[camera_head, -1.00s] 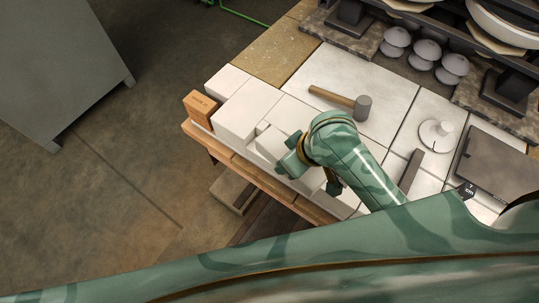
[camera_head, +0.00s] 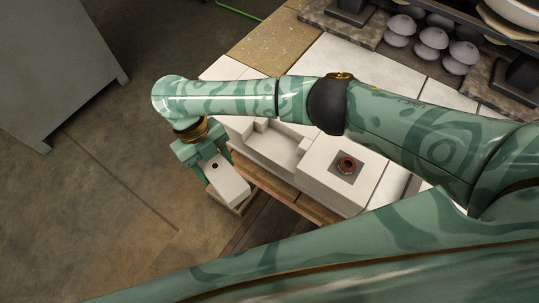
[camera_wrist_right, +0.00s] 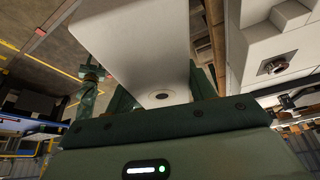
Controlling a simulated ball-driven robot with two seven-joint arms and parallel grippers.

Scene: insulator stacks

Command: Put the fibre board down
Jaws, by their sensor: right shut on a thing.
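A pale, flat board with a small round hole, which I take to be the fibre board (camera_head: 231,181), is held by my right gripper (camera_head: 213,167). The gripper is shut on it, off the near left edge of the bench. In the right wrist view the board (camera_wrist_right: 140,45) juts out from the jaws, its ringed hole close to them. I see floor past its left side. The board looks tilted in the head view; nothing visibly supports it but the gripper.
White blocks (camera_head: 268,150) line the bench's near edge; one bears a dark square with a copper ring (camera_head: 346,166). My right arm crosses over the bench and hides much of its top. Grey insulators (camera_head: 432,38) stand at the back. A grey cabinet (camera_head: 55,60) stands far left, with bare floor between.

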